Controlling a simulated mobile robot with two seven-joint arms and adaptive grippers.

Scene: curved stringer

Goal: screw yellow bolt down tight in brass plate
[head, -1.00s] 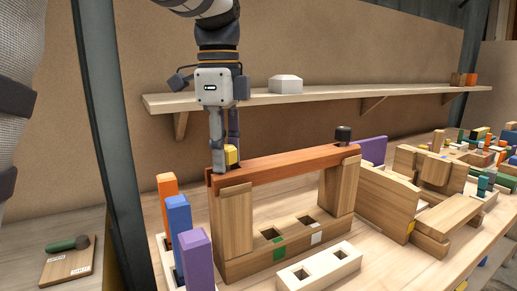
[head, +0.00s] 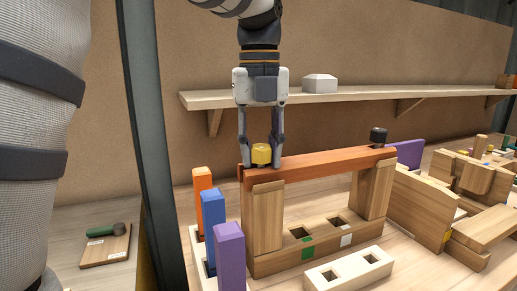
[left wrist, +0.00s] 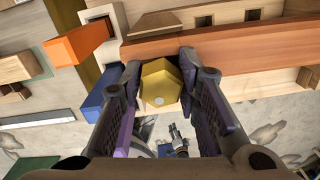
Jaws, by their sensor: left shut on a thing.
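The yellow bolt (head: 261,154) has a hex head and stands at the left end of the reddish-brown beam (head: 325,162). The beam lies across two wooden posts. My left gripper (head: 261,160) points down with a finger on either side of the bolt head and is shut on it. In the left wrist view the bolt's hex head (left wrist: 160,84) sits between the two finger pads. The bolt's shank and any brass plate under it are hidden. My right gripper is not in view.
A black knob (head: 378,135) stands on the beam's right end. Orange, blue and purple blocks (head: 230,255) stand upright in a rack at the front left. A pale block with square holes (head: 349,270) lies in front. A shelf (head: 350,98) runs behind.

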